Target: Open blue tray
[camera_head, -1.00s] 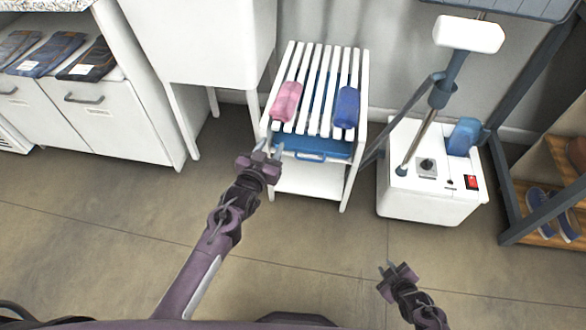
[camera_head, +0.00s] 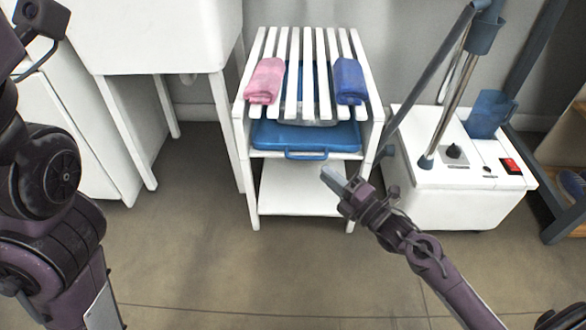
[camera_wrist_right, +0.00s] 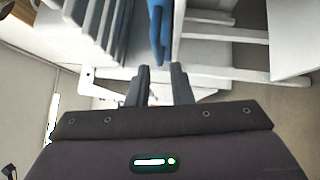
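The blue tray (camera_head: 335,137) sits under the white slatted top of a small stand in the head view. Its handle (camera_head: 306,155) faces me at the front. My right gripper (camera_head: 330,178) is just right of and below the handle, apart from it. In the right wrist view its two fingers (camera_wrist_right: 160,82) are spread with nothing between them, and a blue part of the tray (camera_wrist_right: 160,30) lies ahead of them. My left arm stands at the left edge of the head view. What seems to be its gripper (camera_head: 38,18) is at the top left, cut off, its fingers unclear.
A pink rolled towel (camera_head: 264,80) and a blue one (camera_head: 349,80) lie on the slatted stand (camera_head: 242,110). A white steamer base (camera_head: 465,195) with a pole stands close on the right. The floor in front is clear.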

